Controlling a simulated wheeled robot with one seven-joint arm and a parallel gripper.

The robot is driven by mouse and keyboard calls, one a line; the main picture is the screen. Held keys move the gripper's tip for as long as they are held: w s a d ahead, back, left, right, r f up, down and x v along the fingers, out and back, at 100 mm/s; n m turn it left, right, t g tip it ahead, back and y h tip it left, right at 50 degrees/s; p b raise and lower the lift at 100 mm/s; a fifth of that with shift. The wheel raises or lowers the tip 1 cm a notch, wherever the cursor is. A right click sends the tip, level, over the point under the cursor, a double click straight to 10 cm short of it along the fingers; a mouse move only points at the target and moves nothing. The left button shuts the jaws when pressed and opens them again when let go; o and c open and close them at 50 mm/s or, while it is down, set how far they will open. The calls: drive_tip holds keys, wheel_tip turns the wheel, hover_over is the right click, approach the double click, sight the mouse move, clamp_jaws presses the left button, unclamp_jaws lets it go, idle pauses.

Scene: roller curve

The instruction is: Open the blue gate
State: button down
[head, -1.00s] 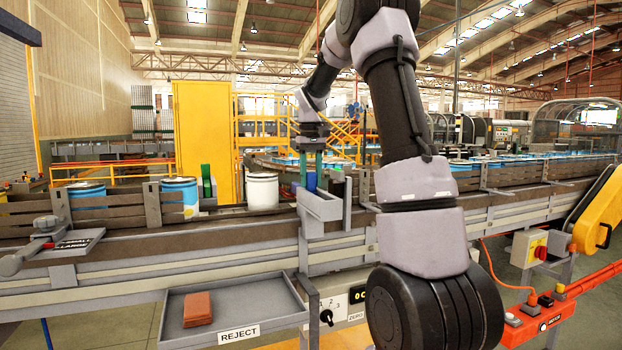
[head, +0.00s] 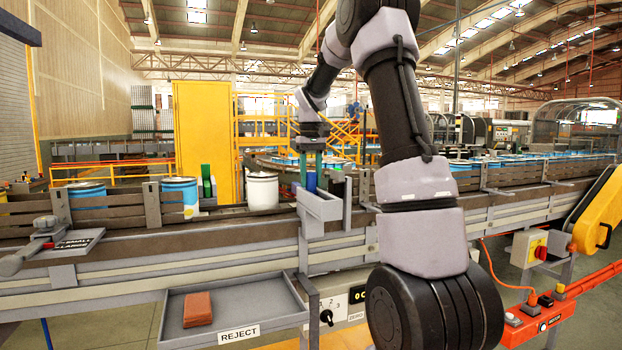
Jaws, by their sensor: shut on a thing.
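The blue gate (head: 311,182) shows as a small blue piece at the grey bracket on the conveyor's near side. My gripper (head: 311,172) reaches down from above, its green-tinted fingers on either side of the blue piece and shut on it. Much of the gate's lower part is hidden behind the grey tray-like bracket (head: 322,207). A white can (head: 262,190) stands on the conveyor just left of the gripper, apart from it.
Blue-and-white cans (head: 180,196) stand on the conveyor to the left, behind brown side rails. A green post (head: 206,182) stands near them. A reject tray (head: 255,298) with a reddish block (head: 197,309) sits in front. A lever (head: 30,250) is at the left.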

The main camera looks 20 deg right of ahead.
drive_tip(key=s, duration=1)
drive_tip(key=shift+s+r, duration=0.1)
drive_tip(key=shift+s, duration=0.55)
drive_tip(key=c, duration=0.8)
unclamp_jaws()
drive_tip(key=o, duration=0.4)
drive_tip(key=shift+s, duration=0.2)
drive_tip(key=shift+c, duration=0.2)
drive_tip(key=shift+w, duration=0.1)
